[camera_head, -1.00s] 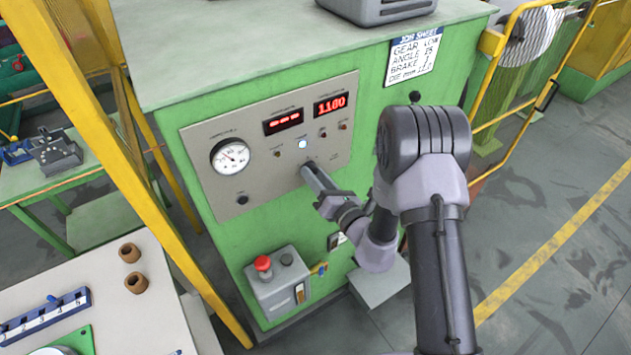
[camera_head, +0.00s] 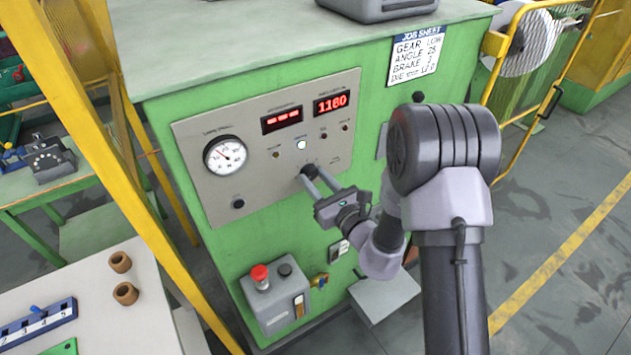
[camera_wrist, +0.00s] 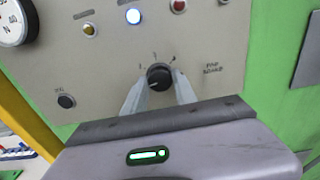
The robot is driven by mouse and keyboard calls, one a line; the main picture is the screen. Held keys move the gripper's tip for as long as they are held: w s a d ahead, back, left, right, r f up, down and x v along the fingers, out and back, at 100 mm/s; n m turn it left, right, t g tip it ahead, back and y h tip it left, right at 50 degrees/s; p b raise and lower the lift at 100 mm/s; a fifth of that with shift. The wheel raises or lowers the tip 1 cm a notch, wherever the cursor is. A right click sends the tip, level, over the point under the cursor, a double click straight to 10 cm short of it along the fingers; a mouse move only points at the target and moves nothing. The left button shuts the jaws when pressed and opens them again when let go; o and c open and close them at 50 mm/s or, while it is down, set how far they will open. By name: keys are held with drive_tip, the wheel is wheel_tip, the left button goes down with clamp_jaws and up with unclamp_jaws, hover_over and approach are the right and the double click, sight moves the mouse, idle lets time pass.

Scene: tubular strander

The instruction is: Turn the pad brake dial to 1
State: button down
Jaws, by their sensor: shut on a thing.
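The pad brake dial is a small black round knob (camera_head: 309,172) on the grey control panel, below a lit white lamp. In the wrist view the knob (camera_wrist: 160,77) sits between the two light fingers of my gripper (camera_wrist: 160,88), one on its left and one on its right. My gripper (camera_head: 313,178) is shut on the knob in the head view. Small scale marks stand above the knob, too blurred to read surely. A faint light line on the knob seems to point left, but its exact setting is unclear.
The panel (camera_head: 205,195) also holds a round gauge (camera_head: 225,155), a red display reading 1160 (camera_head: 332,103) and a black button (camera_head: 238,203). A job sheet (camera_head: 416,55) hangs at the upper right. A box with a red button (camera_head: 260,277) is below.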

idle(0.4)
drive_tip(key=c, duration=1)
unclamp_jaws()
drive_tip(key=p+v, duration=0.5)
drive_tip(key=v, duration=1.2)
drive_tip(key=shift+s+d, duration=0.2)
drive_tip(key=shift+w, duration=0.1)
